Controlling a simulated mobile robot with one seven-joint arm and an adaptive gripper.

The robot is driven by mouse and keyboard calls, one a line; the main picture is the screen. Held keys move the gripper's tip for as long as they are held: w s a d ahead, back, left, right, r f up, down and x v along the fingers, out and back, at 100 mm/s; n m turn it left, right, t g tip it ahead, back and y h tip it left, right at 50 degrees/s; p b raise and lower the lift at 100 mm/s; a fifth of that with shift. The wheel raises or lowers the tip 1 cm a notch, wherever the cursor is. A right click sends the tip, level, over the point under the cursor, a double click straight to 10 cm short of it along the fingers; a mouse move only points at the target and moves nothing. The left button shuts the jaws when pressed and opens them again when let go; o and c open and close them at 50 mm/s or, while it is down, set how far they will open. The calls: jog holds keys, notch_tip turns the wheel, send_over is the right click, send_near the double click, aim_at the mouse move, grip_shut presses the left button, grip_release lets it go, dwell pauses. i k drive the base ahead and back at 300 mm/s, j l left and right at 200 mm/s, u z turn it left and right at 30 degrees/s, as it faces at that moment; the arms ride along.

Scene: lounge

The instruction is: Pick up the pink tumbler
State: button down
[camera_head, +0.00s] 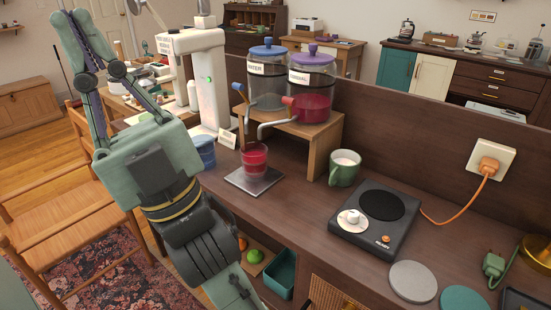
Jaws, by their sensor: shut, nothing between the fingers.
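The pink tumbler (254,159), a clear glass with deep pink-red contents, stands upright on a flat dark square plate (254,182) on the wooden counter. It is below the taps of two drink dispensers. My gripper (74,20) is at the upper left, raised, with its fingers pointing up and away from the counter. It is shut and empty, well to the left of the tumbler and apart from it. The tumbler's front and rim are in plain view.
The dispensers (311,103) stand on a wooden riser (318,142) behind the tumbler. A blue container (203,151) is to its left, a green mug (344,168) to its right. A hot plate (374,221) and coasters (413,281) lie farther right. A wooden chair (60,210) stands left.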

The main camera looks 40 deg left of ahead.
aim_at(254, 155)
jog(key=l+u, duration=0.15)
jog(key=u, duration=1.4)
jog(key=k+l+u, duration=0.1)
jog(key=k+l, duration=0.5)
jog(key=l, duration=0.15)
jog(key=i+l, duration=0.15)
jog(key=l, duration=0.2)
